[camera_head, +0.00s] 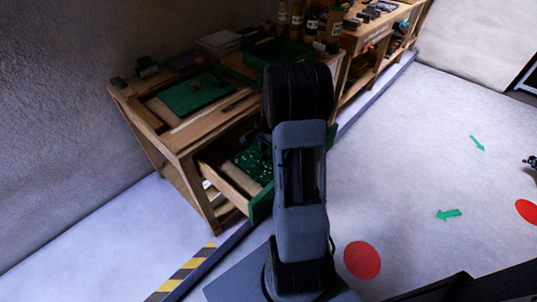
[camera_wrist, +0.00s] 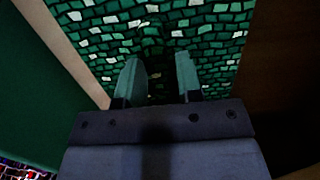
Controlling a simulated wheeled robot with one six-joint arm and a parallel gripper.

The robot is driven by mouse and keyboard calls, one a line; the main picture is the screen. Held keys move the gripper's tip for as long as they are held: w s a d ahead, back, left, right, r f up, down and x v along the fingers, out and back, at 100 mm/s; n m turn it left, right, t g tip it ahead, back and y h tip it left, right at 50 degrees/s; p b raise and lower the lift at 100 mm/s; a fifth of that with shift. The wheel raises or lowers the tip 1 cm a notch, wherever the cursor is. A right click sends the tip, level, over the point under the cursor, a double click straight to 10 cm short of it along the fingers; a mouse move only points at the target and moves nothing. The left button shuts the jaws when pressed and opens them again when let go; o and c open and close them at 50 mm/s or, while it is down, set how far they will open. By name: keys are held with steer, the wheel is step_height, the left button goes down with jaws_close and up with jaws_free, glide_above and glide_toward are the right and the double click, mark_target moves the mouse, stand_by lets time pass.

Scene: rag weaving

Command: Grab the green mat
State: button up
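A green patterned mat with dark green, light green and whitish patches lies in the open drawer; it shows in the head view (camera_head: 253,166) and fills the upper middle of the wrist view (camera_wrist: 105,35). A plain flat green mat (camera_head: 190,96) also lies on the tabletop. My gripper (camera_wrist: 158,66) is open, its two fingers apart over the patterned mat. I see no mat fold between the fingers, and I cannot tell whether the tips touch it. In the head view, my arm hides the gripper and part of the drawer.
The open drawer (camera_head: 229,187) has wooden sides and a green front, and juts from the wooden workbench (camera_head: 187,147). A green tray (camera_head: 262,55) and bottles (camera_head: 312,20) stand at the bench's back. Floor right of my arm is mostly clear, with a red disc (camera_head: 362,260).

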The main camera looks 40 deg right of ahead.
jaws_close()
steer(key=shift+r, duration=0.15)
